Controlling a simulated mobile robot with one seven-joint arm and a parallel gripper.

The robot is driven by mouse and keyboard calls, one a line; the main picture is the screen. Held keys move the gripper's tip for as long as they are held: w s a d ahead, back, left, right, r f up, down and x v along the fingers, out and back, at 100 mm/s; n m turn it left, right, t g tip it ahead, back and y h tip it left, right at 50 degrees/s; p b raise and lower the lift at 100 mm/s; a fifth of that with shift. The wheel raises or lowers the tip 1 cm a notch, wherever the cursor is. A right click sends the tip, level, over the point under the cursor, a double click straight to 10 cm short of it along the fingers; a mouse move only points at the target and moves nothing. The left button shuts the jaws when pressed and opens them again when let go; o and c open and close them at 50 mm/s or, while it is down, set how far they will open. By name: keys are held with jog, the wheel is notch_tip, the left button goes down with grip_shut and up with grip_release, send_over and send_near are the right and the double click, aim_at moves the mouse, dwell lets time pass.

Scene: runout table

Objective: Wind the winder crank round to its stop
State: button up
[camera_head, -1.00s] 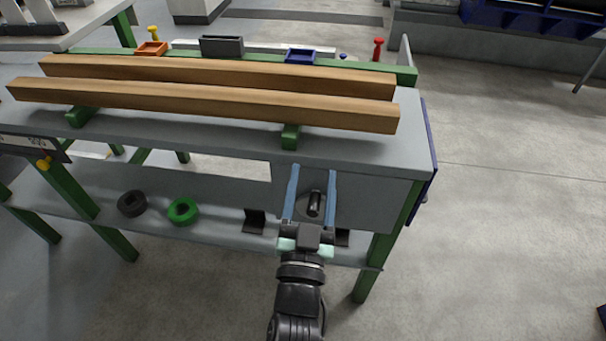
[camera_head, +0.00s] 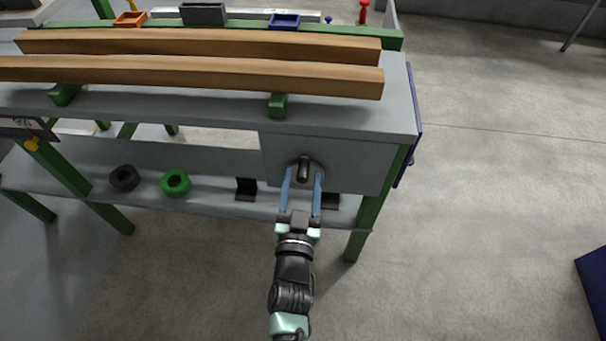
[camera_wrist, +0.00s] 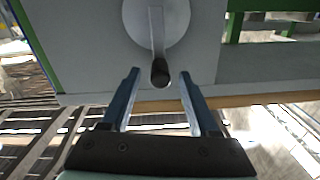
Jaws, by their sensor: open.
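The winder crank shows in the wrist view as a pale round disc (camera_wrist: 172,18) with a grey crank arm (camera_wrist: 156,34) and a dark handle knob (camera_wrist: 160,72) at the arm's end. In the head view the dark knob (camera_head: 303,168) stands out from the grey panel under the table's right end. My gripper (camera_head: 303,175) is open, with blue-grey fingers pointing at the panel. In the wrist view my gripper (camera_wrist: 160,76) has one fingertip on each side of the knob, with gaps showing. The knob is at the fingertips, not deep between the fingers.
Two long wooden beams (camera_head: 200,72) lie on the grey table above the panel. A lower shelf (camera_head: 110,160) holds a black ring (camera_head: 124,178), a green ring (camera_head: 176,183) and dark brackets (camera_head: 246,188). A green leg (camera_head: 368,215) stands right of my gripper.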

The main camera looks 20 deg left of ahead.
jog(key=shift+b+x, duration=0.55)
jog(key=shift+x, duration=0.8)
jog(key=shift+c, duration=0.3)
grip_shut()
